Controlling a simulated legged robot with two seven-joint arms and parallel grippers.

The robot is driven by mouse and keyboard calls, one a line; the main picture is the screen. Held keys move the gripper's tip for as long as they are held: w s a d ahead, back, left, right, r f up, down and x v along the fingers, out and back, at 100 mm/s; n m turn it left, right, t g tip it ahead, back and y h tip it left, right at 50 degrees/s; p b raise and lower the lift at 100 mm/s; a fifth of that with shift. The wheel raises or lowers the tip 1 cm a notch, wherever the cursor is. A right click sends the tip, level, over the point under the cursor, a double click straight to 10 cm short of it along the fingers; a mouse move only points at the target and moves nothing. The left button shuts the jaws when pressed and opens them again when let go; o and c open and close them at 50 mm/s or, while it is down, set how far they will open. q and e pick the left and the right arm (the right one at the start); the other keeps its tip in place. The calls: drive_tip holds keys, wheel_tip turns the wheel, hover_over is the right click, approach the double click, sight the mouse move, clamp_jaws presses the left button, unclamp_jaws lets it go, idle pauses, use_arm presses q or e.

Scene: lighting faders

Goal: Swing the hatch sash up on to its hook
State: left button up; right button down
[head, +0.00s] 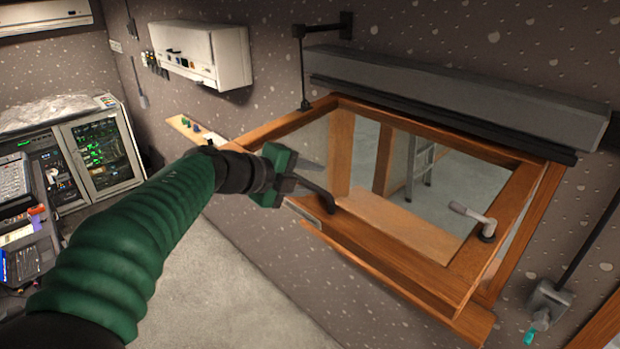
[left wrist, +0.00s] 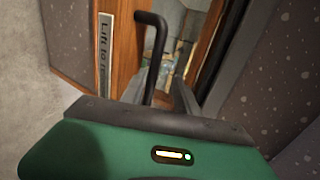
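The hatch sash (head: 505,222) is a wooden frame with a clear pane. It hangs from its top edge and stands tilted out from the wall opening. A hook rod (head: 303,75) hangs from a black wall bracket, its lower end by the sash's upper left. A black bow handle (head: 325,198) is on the lower rail; it also shows in the left wrist view (left wrist: 152,55), beside a "Lift to" label (left wrist: 104,50). My left gripper (head: 303,174), on the green arm, is at the handle with its fingers apart. Finger contact is unclear. My right gripper is out of view.
A grey housing (head: 455,95) runs above the hatch. A silver crank handle (head: 475,217) is at the sash's right. A white cabinet (head: 200,52) hangs on the wall, and equipment racks (head: 100,150) stand at left. The floor below is clear.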

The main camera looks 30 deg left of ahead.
use_arm(q)
drive_tip(key=shift+a, duration=0.1)
drive_tip(key=b+v, duration=0.5)
drive_tip(key=v, duration=1.1)
drive_tip(key=shift+s, duration=0.25)
drive_tip(key=shift+r, duration=0.1)
